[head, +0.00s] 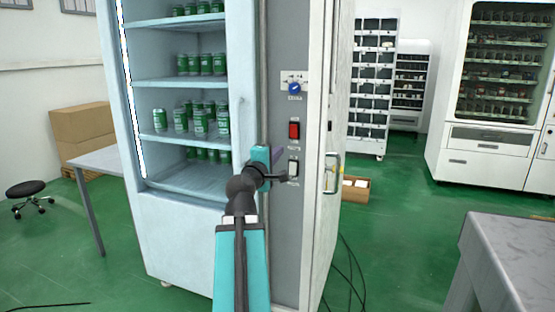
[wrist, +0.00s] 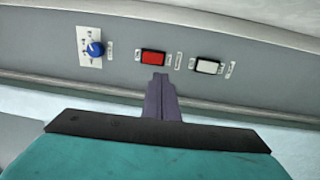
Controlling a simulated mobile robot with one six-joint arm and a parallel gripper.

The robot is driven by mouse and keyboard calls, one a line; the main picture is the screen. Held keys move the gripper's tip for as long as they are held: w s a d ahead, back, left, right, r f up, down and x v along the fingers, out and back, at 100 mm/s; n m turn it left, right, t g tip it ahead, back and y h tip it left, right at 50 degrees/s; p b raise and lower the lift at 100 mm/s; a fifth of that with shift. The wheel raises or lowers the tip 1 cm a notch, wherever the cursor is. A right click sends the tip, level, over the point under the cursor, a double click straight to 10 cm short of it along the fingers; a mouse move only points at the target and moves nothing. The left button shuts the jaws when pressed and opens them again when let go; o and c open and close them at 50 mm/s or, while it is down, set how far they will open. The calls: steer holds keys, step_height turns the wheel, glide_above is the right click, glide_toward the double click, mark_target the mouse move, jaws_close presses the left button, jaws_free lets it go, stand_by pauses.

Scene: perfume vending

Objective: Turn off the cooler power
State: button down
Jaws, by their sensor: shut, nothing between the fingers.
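The cooler (head: 175,235) is a tall light cabinet with green cans on its shelves. Its grey side panel (head: 287,215) carries a blue knob (head: 294,88), a red rocker switch (head: 294,130) and a white rocker switch (head: 293,168). In the wrist view the knob (wrist: 95,49) is at left, the red switch (wrist: 152,57) in the middle and the white switch (wrist: 207,66) at right. My gripper (wrist: 158,80) is shut and empty, its tips just below the red switch in that view. Contact cannot be told. In the head view my gripper (head: 277,152) is near the panel, partly hidden by my arm.
A white door (head: 325,200) with a handle (head: 333,172) adjoins the panel's right side. A table (head: 95,160) stands left and a grey counter (head: 500,250) at front right. Vending machines (head: 485,140) stand behind. Cables lie on the green floor, which is open right of the cooler.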

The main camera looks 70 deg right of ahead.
steer(key=shift+a+b, duration=0.25)
steer(key=shift+b, duration=0.35)
stand_by(0.3)
